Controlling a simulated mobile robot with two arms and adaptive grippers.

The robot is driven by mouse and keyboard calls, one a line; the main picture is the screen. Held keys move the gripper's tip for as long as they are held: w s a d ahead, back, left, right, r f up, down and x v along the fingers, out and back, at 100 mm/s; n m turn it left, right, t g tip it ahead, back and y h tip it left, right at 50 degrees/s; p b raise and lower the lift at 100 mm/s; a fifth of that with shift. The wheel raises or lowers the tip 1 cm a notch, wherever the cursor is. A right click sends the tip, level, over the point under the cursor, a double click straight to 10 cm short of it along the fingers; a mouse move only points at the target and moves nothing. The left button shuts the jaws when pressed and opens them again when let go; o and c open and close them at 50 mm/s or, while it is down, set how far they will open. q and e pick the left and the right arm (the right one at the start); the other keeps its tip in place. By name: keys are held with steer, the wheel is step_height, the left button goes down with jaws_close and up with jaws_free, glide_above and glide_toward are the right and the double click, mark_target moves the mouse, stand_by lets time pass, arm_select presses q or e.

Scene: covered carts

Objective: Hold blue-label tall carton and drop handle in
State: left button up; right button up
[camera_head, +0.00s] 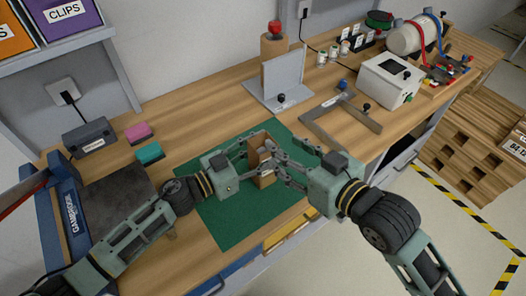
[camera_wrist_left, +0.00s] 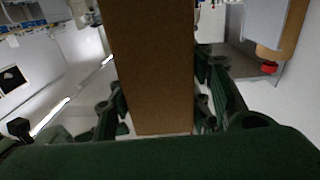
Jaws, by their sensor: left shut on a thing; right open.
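A brown carton (camera_head: 258,139) stands on the green mat (camera_head: 225,231) on the workbench, mostly hidden by both grippers. No blue label shows on its visible faces. My left gripper (camera_head: 252,158) is shut on the carton from the left. In the left wrist view the carton (camera_wrist_left: 152,70) is a plain brown slab between the left fingers. My right gripper (camera_head: 272,163) is open, with its fingers close to the carton's right side; I cannot tell whether they touch it. I cannot make out a handle.
A white box (camera_head: 389,80) stands at the right. Pink (camera_head: 139,133) and teal (camera_head: 149,153) blocks and a dark plate (camera_head: 115,193) are at the left. The mat's front is clear.

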arm_select(q)
steer(key=o, duration=1.2)
steer(key=v, duration=1.2)
